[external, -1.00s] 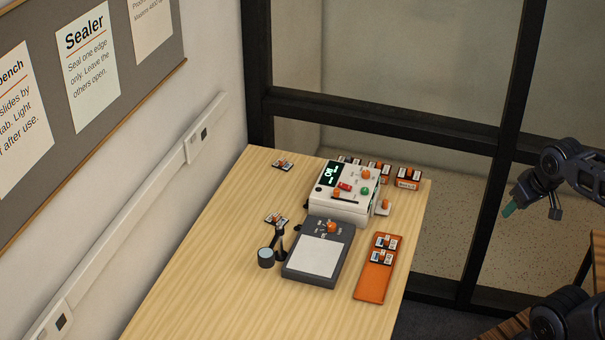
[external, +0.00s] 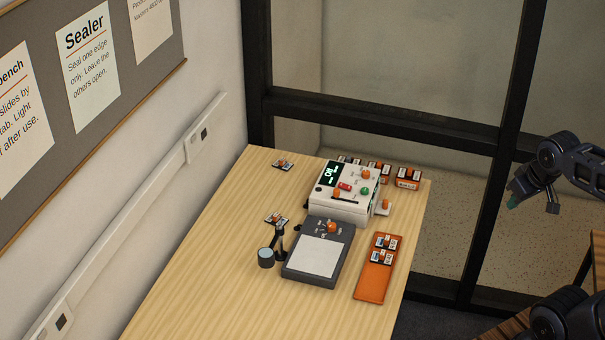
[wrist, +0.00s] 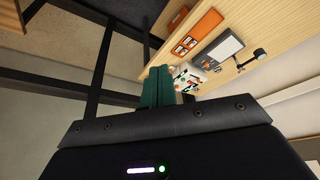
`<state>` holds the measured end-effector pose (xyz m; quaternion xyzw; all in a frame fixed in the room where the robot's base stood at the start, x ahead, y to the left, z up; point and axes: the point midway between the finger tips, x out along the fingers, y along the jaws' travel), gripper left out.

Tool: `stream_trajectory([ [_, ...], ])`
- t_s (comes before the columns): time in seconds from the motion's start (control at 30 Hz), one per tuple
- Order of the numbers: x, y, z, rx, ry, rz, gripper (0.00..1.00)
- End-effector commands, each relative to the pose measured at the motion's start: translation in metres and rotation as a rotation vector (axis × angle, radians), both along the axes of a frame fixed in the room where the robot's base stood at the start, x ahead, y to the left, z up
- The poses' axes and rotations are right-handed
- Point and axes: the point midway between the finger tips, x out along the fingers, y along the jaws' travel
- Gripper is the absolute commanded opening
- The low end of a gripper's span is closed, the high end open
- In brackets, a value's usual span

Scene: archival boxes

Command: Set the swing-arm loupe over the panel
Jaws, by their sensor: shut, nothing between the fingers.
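The swing-arm loupe stands beside the left edge of a dark light box, its round lens head (external: 266,257) hanging off to the left, away from the panel. The loupe also shows in the wrist view (wrist: 260,53), small and far off. The pale panel (external: 320,256) is the flat top of the dark box and is uncovered; it is also in the wrist view (wrist: 223,46). My gripper (external: 513,203) is in the air to the right of the table, well apart from the loupe. Its green fingers (wrist: 157,86) are together and empty.
A white device (external: 343,208) with a lit display and knobs stands behind the light box. An orange tray (external: 372,282) with small slides lies to its right. More slides and orange boxes (external: 408,178) sit at the back. The table's front left (external: 190,300) is clear.

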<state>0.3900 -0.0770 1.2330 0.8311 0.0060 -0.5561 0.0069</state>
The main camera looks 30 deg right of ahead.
Motion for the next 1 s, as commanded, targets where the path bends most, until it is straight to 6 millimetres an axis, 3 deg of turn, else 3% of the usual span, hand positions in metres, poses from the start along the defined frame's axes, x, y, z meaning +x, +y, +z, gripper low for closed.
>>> stream_trajectory([
  [0.5,0.099,0.037,0.054,-0.032,0.097,0.142,0.00],
  [1.0,0.204,0.096,0.079,-0.071,0.189,0.283,0.00],
])
